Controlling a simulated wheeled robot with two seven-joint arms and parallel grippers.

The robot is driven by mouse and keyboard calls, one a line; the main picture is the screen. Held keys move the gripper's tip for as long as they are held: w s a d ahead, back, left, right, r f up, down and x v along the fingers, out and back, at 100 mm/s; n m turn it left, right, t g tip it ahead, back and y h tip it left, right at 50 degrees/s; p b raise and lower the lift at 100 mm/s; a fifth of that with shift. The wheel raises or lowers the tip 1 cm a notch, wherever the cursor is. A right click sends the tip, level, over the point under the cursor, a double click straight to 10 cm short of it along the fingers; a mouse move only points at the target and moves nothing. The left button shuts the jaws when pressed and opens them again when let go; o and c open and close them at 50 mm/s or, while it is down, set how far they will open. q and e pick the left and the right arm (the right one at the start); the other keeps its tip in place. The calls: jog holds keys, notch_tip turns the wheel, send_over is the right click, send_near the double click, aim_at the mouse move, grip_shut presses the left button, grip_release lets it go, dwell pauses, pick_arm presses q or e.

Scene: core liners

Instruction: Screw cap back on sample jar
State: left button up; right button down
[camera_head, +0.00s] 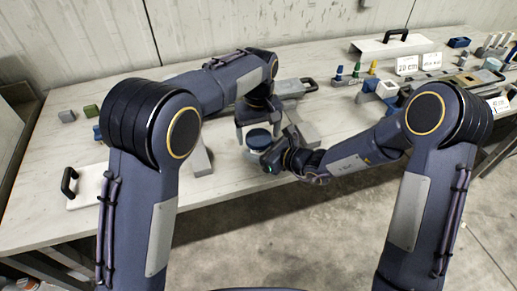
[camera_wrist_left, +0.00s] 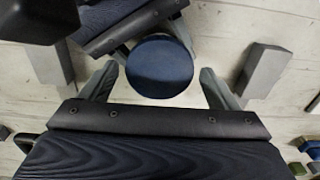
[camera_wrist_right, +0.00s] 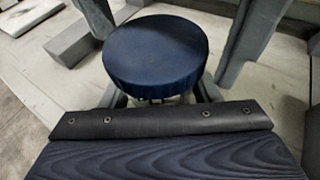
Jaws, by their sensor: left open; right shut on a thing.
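The sample jar (camera_head: 256,155) stands near the front edge of the table with the round dark blue cap (camera_head: 258,138) on top. The cap shows from above in the left wrist view (camera_wrist_left: 160,66) and in the right wrist view (camera_wrist_right: 155,52). How far the cap is screwed down cannot be told. My left gripper (camera_head: 258,128) points down over the jar, open, with one finger on each side of the cap and gaps between. My right gripper (camera_wrist_right: 160,95) comes in low from the side and is shut on the jar below the cap. The cap hides most of the jar.
Grey blocks stand left (camera_head: 201,158) and right (camera_head: 306,130) of the jar. A white board with a black handle (camera_head: 88,186) lies at the left. Small green (camera_head: 91,111) and grey blocks lie behind it. Coloured pegs and labels (camera_head: 407,65) fill the back right.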

pick_arm(q)
jog(key=shift+f, duration=0.2)
jog(key=c, duration=1)
jog(key=m, duration=0.3)
jog(key=o, duration=1.1)
jog(key=shift+c, duration=0.2)
jog(key=shift+r, duration=2.3)
jog(key=shift+r, duration=0.1)
jog(key=shift+c, duration=0.3)
